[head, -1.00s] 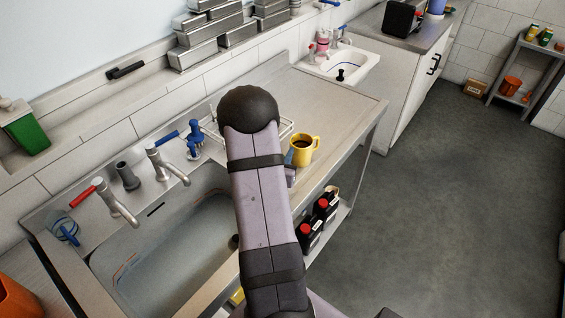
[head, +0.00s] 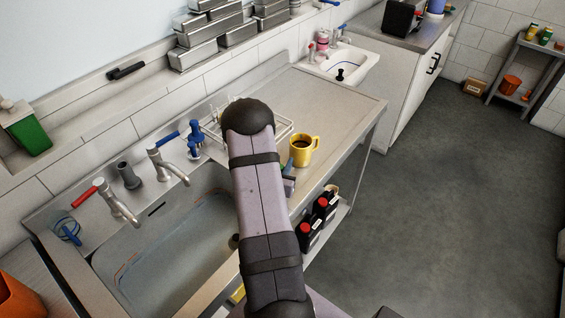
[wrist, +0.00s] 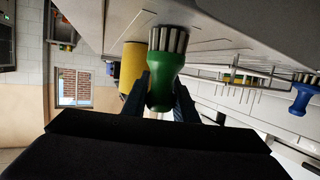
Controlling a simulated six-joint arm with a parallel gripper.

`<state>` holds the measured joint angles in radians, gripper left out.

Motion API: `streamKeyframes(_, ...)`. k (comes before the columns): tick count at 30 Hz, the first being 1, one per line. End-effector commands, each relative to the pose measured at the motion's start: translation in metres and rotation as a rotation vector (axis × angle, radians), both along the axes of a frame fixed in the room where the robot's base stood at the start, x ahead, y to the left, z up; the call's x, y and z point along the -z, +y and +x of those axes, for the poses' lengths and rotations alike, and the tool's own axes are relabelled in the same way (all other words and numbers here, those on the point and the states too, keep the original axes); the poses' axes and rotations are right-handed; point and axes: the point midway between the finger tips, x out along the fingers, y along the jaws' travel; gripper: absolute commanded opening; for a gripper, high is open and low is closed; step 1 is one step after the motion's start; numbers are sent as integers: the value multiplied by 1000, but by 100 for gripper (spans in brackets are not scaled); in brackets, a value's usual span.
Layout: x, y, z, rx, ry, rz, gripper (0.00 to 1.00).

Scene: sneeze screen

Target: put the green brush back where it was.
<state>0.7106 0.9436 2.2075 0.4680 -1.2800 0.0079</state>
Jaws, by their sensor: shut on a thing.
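The green brush (wrist: 163,84) is between the two fingers of my gripper (wrist: 160,98) in the wrist view. The gripper is shut on its green body, and the pale bristles point to the top of that picture, towards the counter surface. I cannot tell whether the bristles touch the counter. A yellow mug (wrist: 132,66) is close beside the brush. In the head view my arm hides most of the gripper and brush; a small part of my gripper (head: 289,186) shows just below the yellow mug (head: 303,150).
A white wire rack (head: 284,127) stands behind my arm on the steel counter (head: 335,105). A blue brush (head: 196,140) stands near the taps, left of the rack. The sink basin (head: 170,245) is to the left. The counter right of the mug is clear.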

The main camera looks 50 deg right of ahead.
Motion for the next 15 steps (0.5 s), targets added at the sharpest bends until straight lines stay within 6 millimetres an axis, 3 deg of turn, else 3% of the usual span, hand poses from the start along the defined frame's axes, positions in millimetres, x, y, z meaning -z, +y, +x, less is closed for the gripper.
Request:
streamKeyframes(8,5,0,0,0,0,0,3)
streamKeyframes(9,3,0,0,0,0,0,35)
streamKeyframes(10,3,0,0,0,0,0,42)
streamKeyframes(15,3,0,0,0,0,0,44)
